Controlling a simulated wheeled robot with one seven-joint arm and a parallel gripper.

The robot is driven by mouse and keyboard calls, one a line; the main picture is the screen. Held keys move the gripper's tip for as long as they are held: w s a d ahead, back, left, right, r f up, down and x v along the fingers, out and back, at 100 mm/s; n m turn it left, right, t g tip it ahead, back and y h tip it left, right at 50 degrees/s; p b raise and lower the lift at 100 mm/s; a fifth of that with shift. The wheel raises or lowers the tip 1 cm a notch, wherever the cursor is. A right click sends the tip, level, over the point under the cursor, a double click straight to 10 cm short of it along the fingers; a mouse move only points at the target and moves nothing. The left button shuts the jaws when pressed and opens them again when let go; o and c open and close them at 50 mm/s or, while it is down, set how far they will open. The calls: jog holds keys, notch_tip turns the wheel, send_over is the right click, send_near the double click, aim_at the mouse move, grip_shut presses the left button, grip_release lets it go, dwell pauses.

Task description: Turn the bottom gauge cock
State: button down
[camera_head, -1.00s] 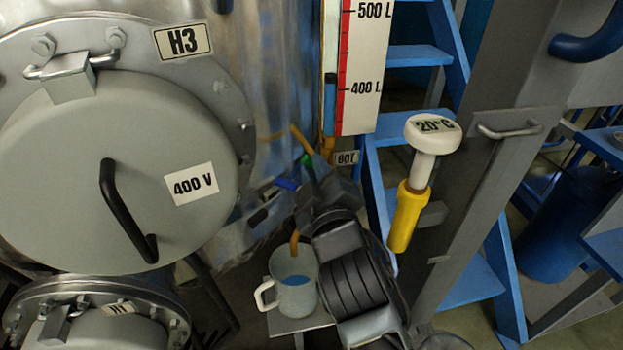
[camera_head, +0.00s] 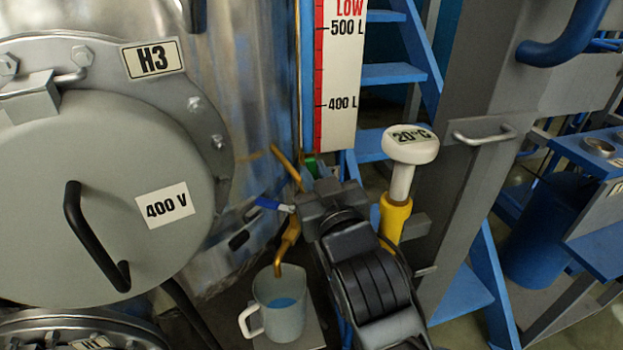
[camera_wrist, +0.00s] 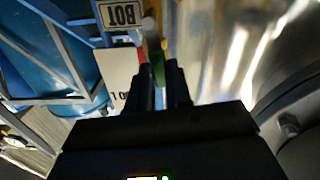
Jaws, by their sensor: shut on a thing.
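The bottom gauge cock has a green handle (camera_head: 311,164) below the level scale, and it shows in the wrist view (camera_wrist: 157,72). My gripper (camera_head: 312,188) is shut on this handle. In the wrist view the handle stands between the two dark fingers (camera_wrist: 160,85). A BOT label (camera_wrist: 122,14) shows upside down beside it. The cock's body is mostly hidden behind my gripper in the head view.
A yellow and white 20°C gauge (camera_head: 402,180) stands close at the right. The H3 vessel (camera_head: 100,190) fills the left.

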jog(key=shift+d+f, duration=0.1)
jog(key=shift+f, duration=0.05)
dwell(0.4)
jog(key=c, duration=1.3)
grip_release()
jog(key=shift+b+v, duration=0.3)
jog(key=shift+v, duration=3.65)
